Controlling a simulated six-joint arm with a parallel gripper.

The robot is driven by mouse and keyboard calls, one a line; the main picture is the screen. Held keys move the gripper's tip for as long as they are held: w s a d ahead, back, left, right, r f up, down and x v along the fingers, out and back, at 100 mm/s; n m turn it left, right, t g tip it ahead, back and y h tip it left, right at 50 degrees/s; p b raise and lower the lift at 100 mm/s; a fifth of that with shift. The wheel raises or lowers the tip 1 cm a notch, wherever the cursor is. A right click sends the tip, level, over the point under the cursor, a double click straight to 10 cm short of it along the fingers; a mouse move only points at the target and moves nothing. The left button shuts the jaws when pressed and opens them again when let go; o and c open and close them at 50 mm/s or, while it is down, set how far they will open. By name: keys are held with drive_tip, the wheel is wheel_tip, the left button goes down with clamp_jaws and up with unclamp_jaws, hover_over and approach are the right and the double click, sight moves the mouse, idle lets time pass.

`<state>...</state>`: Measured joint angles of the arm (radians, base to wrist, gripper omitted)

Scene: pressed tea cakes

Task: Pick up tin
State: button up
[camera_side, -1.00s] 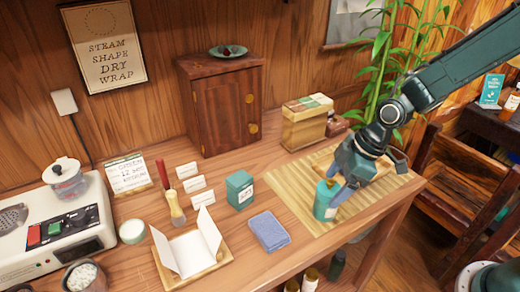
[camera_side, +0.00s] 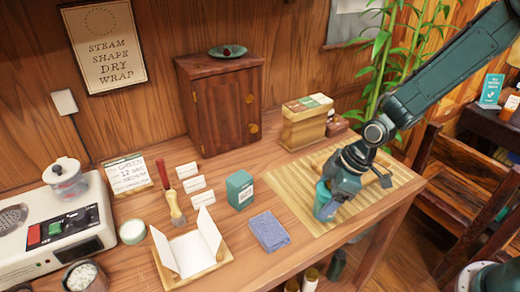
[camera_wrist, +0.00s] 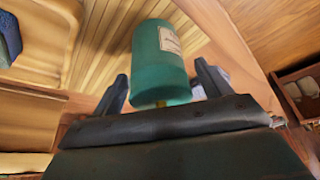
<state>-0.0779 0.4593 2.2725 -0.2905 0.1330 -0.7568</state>
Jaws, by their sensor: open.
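A round green tin (camera_wrist: 160,58) with a pale label stands between the two fingers of my gripper (camera_wrist: 163,84) in the wrist view. The fingers are spread apart, with a gap visible on the left side. In the side view my gripper (camera_side: 332,205) is low over the slatted mat (camera_side: 378,187) and hides most of the tin; a little teal shows at its left edge. I cannot tell there whether the fingers touch it. A boxy green tin (camera_side: 240,189) with a white label stands apart on the table, left of my gripper.
A folded blue cloth (camera_side: 268,231) lies left of the mat, and an open wrapping tray (camera_side: 222,265) is farther left. A box (camera_side: 306,125) stands behind the mat and a wooden cabinet (camera_side: 222,110) is at the back. The table's edge is close in front of my gripper.

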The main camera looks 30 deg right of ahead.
drive_tip(key=shift+c, duration=0.5)
drive_tip(key=c, duration=1)
drive_tip(key=shift+r, duration=0.2)
wheel_tip(320, 180, up, 20)
drive_tip(key=shift+f, duration=0.2)
